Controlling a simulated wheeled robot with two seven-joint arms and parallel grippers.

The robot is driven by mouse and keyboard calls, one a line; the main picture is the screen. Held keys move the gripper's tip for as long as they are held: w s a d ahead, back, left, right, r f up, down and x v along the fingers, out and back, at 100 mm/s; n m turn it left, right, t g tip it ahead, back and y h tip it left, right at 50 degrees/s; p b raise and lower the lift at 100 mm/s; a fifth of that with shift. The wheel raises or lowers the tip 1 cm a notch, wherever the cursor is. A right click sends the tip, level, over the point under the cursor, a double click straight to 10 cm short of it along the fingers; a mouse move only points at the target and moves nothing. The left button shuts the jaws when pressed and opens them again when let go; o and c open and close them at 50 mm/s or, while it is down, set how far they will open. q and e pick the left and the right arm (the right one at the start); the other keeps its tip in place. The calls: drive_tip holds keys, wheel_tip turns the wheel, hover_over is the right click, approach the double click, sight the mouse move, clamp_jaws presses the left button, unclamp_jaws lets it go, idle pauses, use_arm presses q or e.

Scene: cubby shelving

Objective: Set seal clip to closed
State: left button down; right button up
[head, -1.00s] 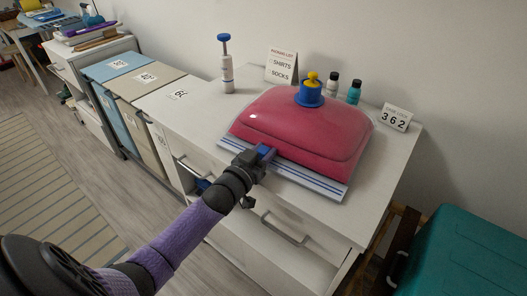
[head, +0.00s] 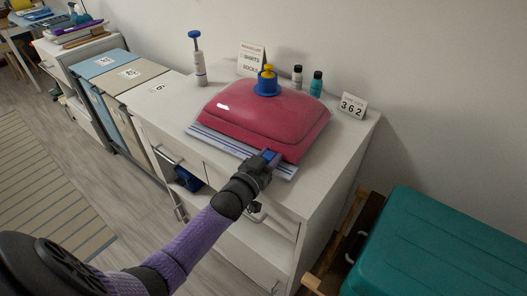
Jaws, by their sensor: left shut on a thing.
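A plump red vacuum-style bag (head: 262,118) lies on the white dresser top. A pale sealing strip with blue lines (head: 225,142) runs along its front edge. The small blue seal clip (head: 271,155) sits on this strip near its right end. My left gripper (head: 266,161) is shut on the clip, reaching in from the front; its fingers hide part of the clip and strip. My right gripper is out of view.
A white and blue hand pump (head: 198,60), a list card (head: 251,58), two small bottles (head: 317,84) and a number card (head: 351,106) stand behind the bag. A teal case (head: 455,245) is at the lower right.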

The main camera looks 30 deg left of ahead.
use_arm(q)
drive_tip(key=shift+c, duration=1.8)
unclamp_jaws()
drive_tip(key=shift+a, duration=0.1)
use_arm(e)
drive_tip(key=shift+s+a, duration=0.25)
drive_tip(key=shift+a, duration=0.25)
use_arm(q)
drive_tip(key=shift+s, duration=0.25)
drive_tip(key=s+p, duration=0.2)
drive_tip(key=s, duration=0.3)
drive_tip(key=shift+r, duration=0.15)
drive_tip(key=s, duration=0.2)
drive_tip(key=s+p, duration=0.1)
drive_tip(key=s, duration=0.1)
drive_tip(key=shift+s+f, duration=0.2)
drive_tip(key=shift+s, duration=0.05)
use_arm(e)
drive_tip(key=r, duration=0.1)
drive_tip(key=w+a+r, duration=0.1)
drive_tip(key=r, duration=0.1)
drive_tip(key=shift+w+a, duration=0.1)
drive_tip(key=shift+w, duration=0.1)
